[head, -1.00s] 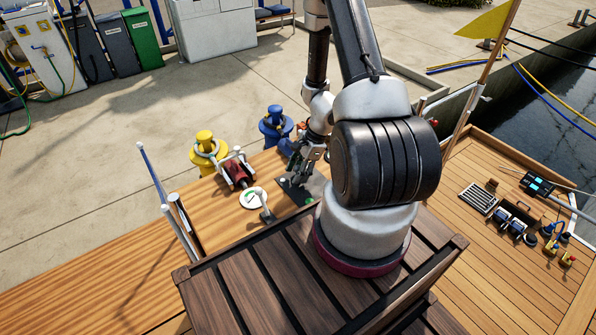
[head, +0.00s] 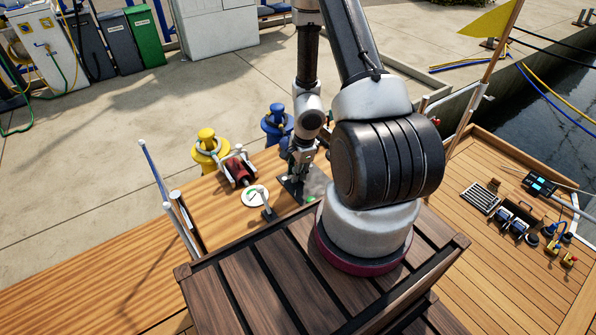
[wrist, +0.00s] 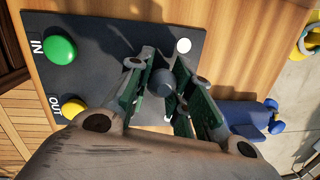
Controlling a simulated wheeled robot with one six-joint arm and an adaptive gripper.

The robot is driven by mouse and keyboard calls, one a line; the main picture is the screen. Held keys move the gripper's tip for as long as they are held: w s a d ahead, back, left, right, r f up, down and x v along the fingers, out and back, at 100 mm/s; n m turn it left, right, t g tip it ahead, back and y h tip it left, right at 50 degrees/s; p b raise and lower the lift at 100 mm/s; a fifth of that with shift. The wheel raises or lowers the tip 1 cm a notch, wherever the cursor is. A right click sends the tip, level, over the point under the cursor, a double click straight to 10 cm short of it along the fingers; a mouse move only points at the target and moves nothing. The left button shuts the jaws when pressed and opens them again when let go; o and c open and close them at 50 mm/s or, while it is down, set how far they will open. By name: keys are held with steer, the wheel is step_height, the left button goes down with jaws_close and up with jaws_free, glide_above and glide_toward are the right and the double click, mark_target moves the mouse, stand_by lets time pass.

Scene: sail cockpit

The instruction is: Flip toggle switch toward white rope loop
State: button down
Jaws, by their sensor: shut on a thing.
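A dark panel (wrist: 105,35) lies on the wooden deck; it also shows in the head view (head: 287,193). It carries a green button (wrist: 60,50) marked IN, a yellow button (wrist: 73,107) marked OUT and a small white disc (wrist: 183,45). The toggle switch (wrist: 163,82), with a dark grey rounded tip, stands between my fingers. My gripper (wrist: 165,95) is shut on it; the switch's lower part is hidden. In the head view my gripper (head: 298,170) is down at the panel. A pale rope loop (head: 207,153) sits around the yellow bollard (head: 208,140).
A blue bollard (head: 275,122) stands behind my gripper. A red drum (head: 240,172) and a white disc with a lever (head: 255,195) are left of the panel. A blue object (wrist: 248,115) lies right of my fingers in the wrist view.

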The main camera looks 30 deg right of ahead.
steer(key=shift+w, duration=0.1)
steer(key=c, duration=1.3)
jaws_free()
steer(key=shift+a, duration=0.1)
steer(key=shift+r, duration=0.1)
step_height(320, 180, up, 12)
steer(key=s+d, duration=0.1)
steer(key=shift+s, duration=0.2)
steer(key=shift+d, duration=0.1)
